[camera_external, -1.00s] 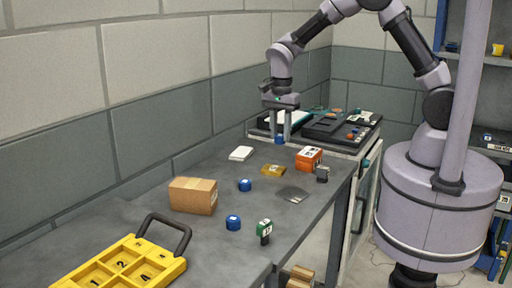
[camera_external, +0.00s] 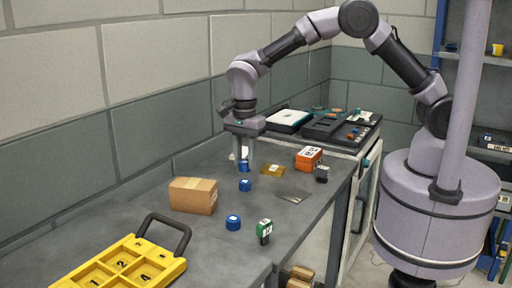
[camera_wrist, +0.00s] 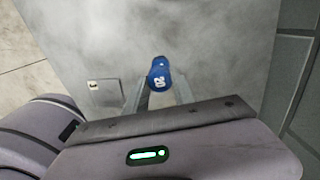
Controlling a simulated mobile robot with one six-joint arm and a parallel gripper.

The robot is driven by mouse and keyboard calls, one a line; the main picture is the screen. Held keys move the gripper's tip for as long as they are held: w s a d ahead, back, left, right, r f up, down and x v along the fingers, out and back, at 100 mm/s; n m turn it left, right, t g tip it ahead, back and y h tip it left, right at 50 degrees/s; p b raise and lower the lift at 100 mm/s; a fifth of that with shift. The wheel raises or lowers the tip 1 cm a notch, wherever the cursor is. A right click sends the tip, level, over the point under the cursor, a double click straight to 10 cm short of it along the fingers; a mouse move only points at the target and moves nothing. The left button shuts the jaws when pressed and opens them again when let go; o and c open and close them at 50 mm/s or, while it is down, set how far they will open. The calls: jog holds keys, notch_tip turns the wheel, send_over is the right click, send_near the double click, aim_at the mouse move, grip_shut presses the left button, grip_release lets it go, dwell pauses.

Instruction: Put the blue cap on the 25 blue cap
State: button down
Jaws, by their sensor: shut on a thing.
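My gripper (camera_external: 244,163) is shut on a blue cap (camera_external: 243,167) and holds it above the grey table. A second blue cap (camera_external: 245,185) stands on the table just below it in the external view; I cannot tell whether they touch. A third blue cap (camera_external: 233,223) stands nearer the front. In the wrist view, blue (camera_wrist: 158,76) shows between my fingertips (camera_wrist: 160,90), with a white sideways number that looks like 25. I cannot tell there whether it is on the held cap or the one beyond.
A cardboard box (camera_external: 193,196) stands left of the caps. A yellow tray (camera_external: 120,264) is at the front left, and a green item (camera_external: 264,230) near the front edge. A thin grey plate (camera_external: 293,195), yellow piece (camera_external: 272,170) and orange box (camera_external: 308,158) lie to the right.

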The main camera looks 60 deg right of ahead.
aim_at(245, 162)
notch_tip(245, 162, down, 4)
jog(key=shift+r+b, duration=0.15)
jog(key=shift+b, duration=0.75)
jog(key=shift+r, duration=0.2)
jog(key=shift+f, duration=0.15)
jog(key=c, duration=1.1)
grip_release()
jog(key=shift+o, duration=0.2)
